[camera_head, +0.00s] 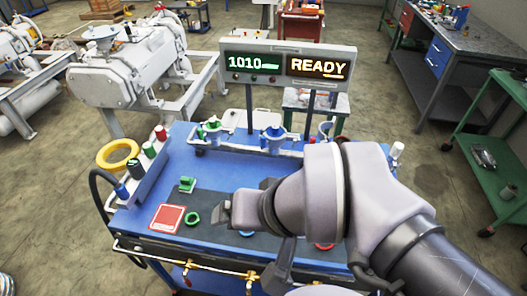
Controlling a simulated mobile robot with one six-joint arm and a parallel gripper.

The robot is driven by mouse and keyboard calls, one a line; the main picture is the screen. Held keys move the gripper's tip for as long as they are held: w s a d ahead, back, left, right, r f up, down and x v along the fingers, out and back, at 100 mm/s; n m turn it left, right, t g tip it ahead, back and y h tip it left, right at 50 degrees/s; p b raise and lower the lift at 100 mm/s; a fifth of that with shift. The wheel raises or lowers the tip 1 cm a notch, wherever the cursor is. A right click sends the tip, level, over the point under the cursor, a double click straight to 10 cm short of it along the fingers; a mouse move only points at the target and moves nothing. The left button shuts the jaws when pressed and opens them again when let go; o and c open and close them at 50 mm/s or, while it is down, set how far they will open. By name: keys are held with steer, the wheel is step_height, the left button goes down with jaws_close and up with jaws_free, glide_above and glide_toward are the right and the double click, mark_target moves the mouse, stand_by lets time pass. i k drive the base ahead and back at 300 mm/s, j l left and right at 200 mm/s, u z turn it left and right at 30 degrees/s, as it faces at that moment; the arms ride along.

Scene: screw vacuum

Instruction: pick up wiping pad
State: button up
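A flat red square with a pale border (167,217) lies at the left front of the blue bench top; it looks like the wiping pad, but I cannot be sure. My gripper (222,212) is above the bench, to the right of the red square and apart from it. Its fingers are seen nearly end-on, so I cannot tell whether they are open or shut. A green ring (193,218) lies between the red square and my gripper. My arm hides much of the right side of the bench.
A rack of coloured cylinders (148,150) and a yellow ring (118,154) are at the left edge. Blue valves on a pipe (273,137) and a display reading READY (319,67) stand at the back. Brass taps (190,264) line the front.

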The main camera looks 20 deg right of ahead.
mark_target(187, 183)
steer(key=i+j, duration=0.15)
steer(key=j, duration=0.2)
steer(key=i+j, duration=0.1)
steer(key=j, duration=0.25)
steer(key=i+j, duration=0.15)
steer(key=j, duration=0.15)
steer(key=i+j, duration=0.1)
steer(key=j, duration=0.25)
